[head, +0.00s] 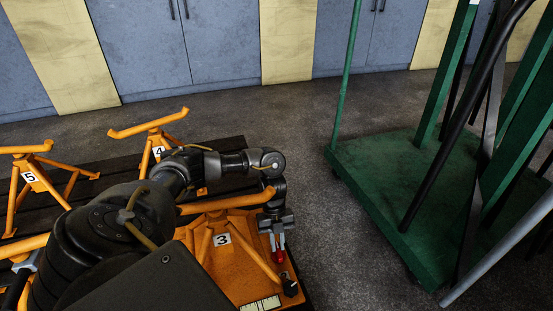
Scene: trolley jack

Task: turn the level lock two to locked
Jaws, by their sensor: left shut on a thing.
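My left gripper (278,246) points down at the right side of the orange stand marked 3 (222,239). Its fingers are shut on a small red part (279,257), of which only the lower end shows below the fingertips. This red part sits at the right edge of the orange base (250,281); no label on it is legible, so I cannot tell whether it is level lock two or which way it is turned. My left arm hides much of the base. My right gripper is not in view.
Orange stands marked 4 (157,150) and 5 (31,177) stand at the left on a dark platform. A small black knob (290,287) and a white scale plate (262,304) are near the red part. A green trolley (385,170) carrying long bars stands right, across open floor.

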